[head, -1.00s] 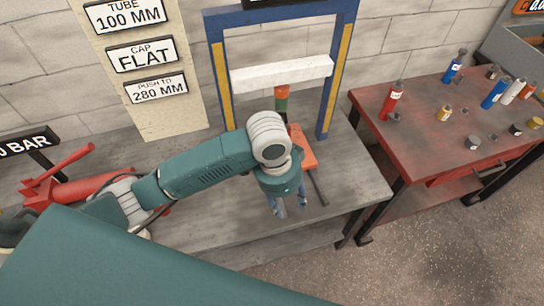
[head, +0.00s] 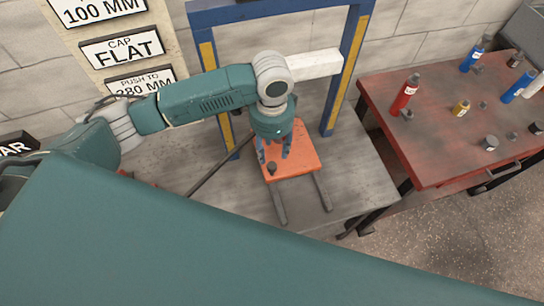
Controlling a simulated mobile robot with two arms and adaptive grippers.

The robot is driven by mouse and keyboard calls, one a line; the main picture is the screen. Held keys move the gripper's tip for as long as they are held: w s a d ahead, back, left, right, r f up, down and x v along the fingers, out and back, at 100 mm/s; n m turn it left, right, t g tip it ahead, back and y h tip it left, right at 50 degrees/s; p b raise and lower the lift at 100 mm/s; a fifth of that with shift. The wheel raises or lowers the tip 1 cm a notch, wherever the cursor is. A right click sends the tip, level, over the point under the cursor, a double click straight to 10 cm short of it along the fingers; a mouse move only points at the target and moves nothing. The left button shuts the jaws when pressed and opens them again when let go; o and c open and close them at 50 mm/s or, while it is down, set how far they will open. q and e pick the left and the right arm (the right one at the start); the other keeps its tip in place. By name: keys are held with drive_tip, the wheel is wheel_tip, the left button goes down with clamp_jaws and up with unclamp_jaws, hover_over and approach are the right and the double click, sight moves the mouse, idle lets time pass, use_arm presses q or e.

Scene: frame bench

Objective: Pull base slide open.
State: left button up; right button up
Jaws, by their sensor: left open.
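The base slide is an orange plate (head: 304,158) on two dark rails (head: 323,190) in front of the blue press frame (head: 355,50). A small dark knob (head: 271,168) stands near its front left corner. My left gripper (head: 273,155) points down over the front left part of the plate, close behind the knob. Its fingers are apart and hold nothing that I can see. I cannot tell whether they touch the knob or plate. The plate's back left part is hidden by the gripper. My right gripper is not in view.
A white beam (head: 316,64) crosses the frame, partly behind my arm. A dark rod (head: 208,165) slants at the frame's left foot. The grey bench (head: 352,185) is clear around the rails. A red table (head: 440,130) with several bottles stands at the right.

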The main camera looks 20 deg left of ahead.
sight(272, 165)
use_arm(q)
wheel_tip(272, 165, down, 5)
drive_tip(key=shift+s+p, duration=0.15)
drive_tip(key=shift+p, duration=0.3)
wheel_tip(272, 165, down, 4)
drive_tip(key=shift+r, duration=0.25)
clamp_jaws()
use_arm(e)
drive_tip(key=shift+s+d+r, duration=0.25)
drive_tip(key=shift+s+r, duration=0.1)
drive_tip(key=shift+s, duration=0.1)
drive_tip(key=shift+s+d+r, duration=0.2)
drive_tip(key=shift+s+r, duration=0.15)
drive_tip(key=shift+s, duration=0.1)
